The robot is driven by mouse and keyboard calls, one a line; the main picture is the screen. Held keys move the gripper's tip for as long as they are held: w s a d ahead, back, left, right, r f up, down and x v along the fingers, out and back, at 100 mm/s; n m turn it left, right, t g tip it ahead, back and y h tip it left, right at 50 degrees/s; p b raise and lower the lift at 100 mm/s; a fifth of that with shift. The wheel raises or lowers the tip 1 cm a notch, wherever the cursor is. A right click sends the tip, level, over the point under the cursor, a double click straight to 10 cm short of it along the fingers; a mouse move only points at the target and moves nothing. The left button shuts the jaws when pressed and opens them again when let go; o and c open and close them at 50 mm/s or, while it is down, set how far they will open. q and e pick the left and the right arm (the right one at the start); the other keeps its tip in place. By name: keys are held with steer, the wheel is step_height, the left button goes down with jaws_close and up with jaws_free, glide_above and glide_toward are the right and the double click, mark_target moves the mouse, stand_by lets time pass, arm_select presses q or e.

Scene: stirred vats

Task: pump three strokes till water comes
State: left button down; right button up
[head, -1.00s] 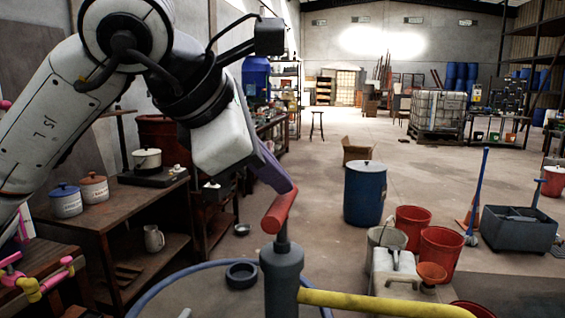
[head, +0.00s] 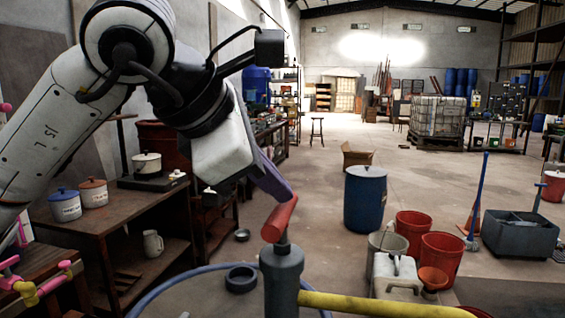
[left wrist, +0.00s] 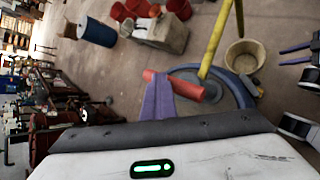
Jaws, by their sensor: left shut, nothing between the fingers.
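The pump has a grey upright body (head: 282,278), a red crossbar handle (head: 280,218) on a short rod, and a yellow pipe (head: 390,304) running right. My left gripper (head: 286,198) has purple fingers, shut and empty, with the tips at the top of the handle. In the left wrist view the fingers (left wrist: 158,100) lie against or just over the red handle (left wrist: 175,86); I cannot tell if they touch. The yellow pipe (left wrist: 212,38) also shows there. I see no water. My right gripper (left wrist: 296,55) shows at the right edge of that view, fingers apart.
A blue-rimmed round vat (head: 170,296) is below the pump. A beige bucket (left wrist: 245,57) shows in the left wrist view. A blue barrel (head: 365,200), red buckets (head: 441,258) and a white canister (head: 396,277) stand to the right. A wooden bench (head: 150,205) is at left.

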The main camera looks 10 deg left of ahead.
mark_target(276, 209)
arm_select(q)
steer(key=shift+f+b, duration=0.65)
steer(key=shift+f, duration=0.35)
stand_by(0.4)
steer(key=shift+r+p, duration=0.75)
steer(key=shift+r, duration=0.25)
steer(key=shift+r+p, duration=0.6)
steer(key=shift+r, duration=0.15)
steer(key=shift+r+p, duration=0.95)
steer(key=shift+r, duration=0.35)
steer(key=shift+r+p, duration=0.6)
steer(key=shift+r, duration=0.5)
